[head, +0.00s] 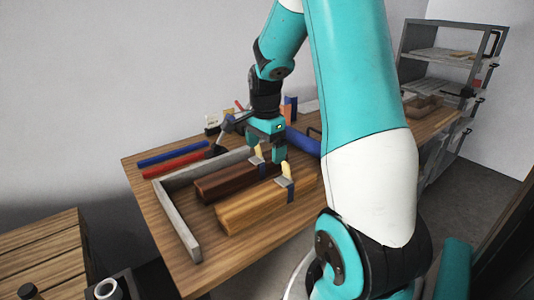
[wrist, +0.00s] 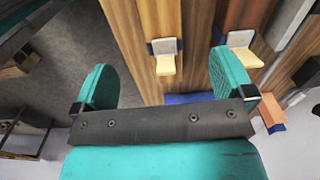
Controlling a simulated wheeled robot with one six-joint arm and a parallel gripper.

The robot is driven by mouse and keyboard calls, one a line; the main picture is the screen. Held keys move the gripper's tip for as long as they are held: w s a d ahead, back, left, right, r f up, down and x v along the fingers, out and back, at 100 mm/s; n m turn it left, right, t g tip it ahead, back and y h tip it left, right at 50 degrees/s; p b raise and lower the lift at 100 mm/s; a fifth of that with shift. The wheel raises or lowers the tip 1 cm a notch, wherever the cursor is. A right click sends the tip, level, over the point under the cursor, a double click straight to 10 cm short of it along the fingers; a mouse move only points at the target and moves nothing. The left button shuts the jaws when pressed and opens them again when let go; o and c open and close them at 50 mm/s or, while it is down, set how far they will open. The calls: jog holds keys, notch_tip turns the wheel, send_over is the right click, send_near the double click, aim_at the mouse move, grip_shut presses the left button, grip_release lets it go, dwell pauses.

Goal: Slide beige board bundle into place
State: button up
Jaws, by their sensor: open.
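The beige board bundle (head: 265,205) lies on the wooden table, nearest the front edge, with a blue band and a cream upright tab (head: 287,171) near its right end. A dark brown bundle (head: 235,182) with a similar tab lies beside it, toward the wall. A grey L-shaped frame (head: 180,218) runs along the left ends and the back. My gripper (head: 268,155) is open and empty, pointing down near the tabs. In the wrist view, the beige bundle (wrist: 135,25) and its tab (wrist: 164,62) appear between the spread fingers of my gripper (wrist: 162,75); contact is not visible.
Blue (head: 173,153) and red (head: 174,165) rods lie at the back left. A blue cylinder (head: 303,142) lies behind my gripper, partly hidden by my arm. A grey shelf (head: 450,58) stands at the far right. Bare tabletop shows at the front left.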

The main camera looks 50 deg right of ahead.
aim_at(242, 203)
jog(key=f, duration=1.7)
jog(key=shift+s+d+f, duration=0.1)
jog(key=shift+d+f, duration=0.2)
jog(key=shift+f, duration=0.05)
jog(key=shift+r, duration=0.1)
jog(key=c, duration=1.6)
jog(key=shift+m, duration=0.3)
jog(key=shift+w+a+p, duration=0.15)
jog(key=shift+w+a, duration=0.2)
jog(key=shift+a, duration=1.05)
jog(key=shift+w+a+p, duration=0.15)
jog(key=shift+w+a, duration=0.25)
jog(key=shift+a, duration=1.05)
jog(key=shift+w+a+p, duration=0.15)
jog(key=shift+w+a, duration=0.2)
jog(key=shift+a, duration=1.05)
jog(key=o, duration=1.6)
